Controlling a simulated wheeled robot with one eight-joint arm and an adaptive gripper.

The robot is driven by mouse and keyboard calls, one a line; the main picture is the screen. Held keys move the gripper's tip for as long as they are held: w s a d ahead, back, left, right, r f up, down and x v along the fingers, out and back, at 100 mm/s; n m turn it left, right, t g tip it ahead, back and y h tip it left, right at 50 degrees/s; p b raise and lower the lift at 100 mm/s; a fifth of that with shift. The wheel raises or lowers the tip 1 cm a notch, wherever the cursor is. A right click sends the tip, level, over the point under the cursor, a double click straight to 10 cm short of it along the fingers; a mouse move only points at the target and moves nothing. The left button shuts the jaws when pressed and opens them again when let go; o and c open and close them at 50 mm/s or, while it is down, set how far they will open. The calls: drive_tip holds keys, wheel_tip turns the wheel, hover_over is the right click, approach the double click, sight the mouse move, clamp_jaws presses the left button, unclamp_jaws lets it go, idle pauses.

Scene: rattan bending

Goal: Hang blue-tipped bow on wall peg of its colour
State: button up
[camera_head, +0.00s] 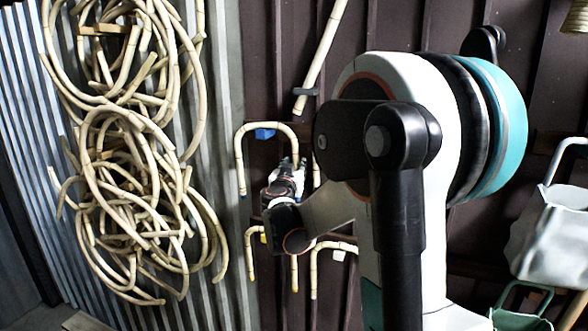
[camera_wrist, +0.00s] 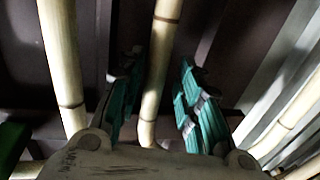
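The blue-tipped bow (camera_head: 241,165) is an arch of pale rattan with a blue end on its left leg, in the head view. Its top bend passes over the blue wall peg (camera_head: 264,133), and its legs point down. My gripper (camera_head: 290,167) is at the bow's right leg, partly hidden by my wrist. In the wrist view my gripper's teal fingers (camera_wrist: 160,95) are apart, with a rattan leg (camera_wrist: 158,75) between them. A dark gap shows between that leg and the right finger. Whether the bow bears on the peg is too small to tell.
Below, bows hang at a yellow peg (camera_head: 263,238) and a white peg (camera_head: 339,255). Tangled rattan (camera_head: 130,180) covers the left wall. A straight pole (camera_head: 320,58) is above. A pale container (camera_head: 553,235) is at right. My arm hides much of the wall.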

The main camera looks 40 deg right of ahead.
idle(0.3)
drive_tip(key=v, duration=1.2)
drive_tip(key=shift+a, duration=0.1)
drive_tip(key=w+a+v, duration=0.1)
drive_tip(key=v, duration=0.7)
drive_tip(key=shift+s+a+p, duration=0.25)
drive_tip(key=shift+a+p, duration=0.05)
drive_tip(key=shift+a, duration=0.1)
idle(0.5)
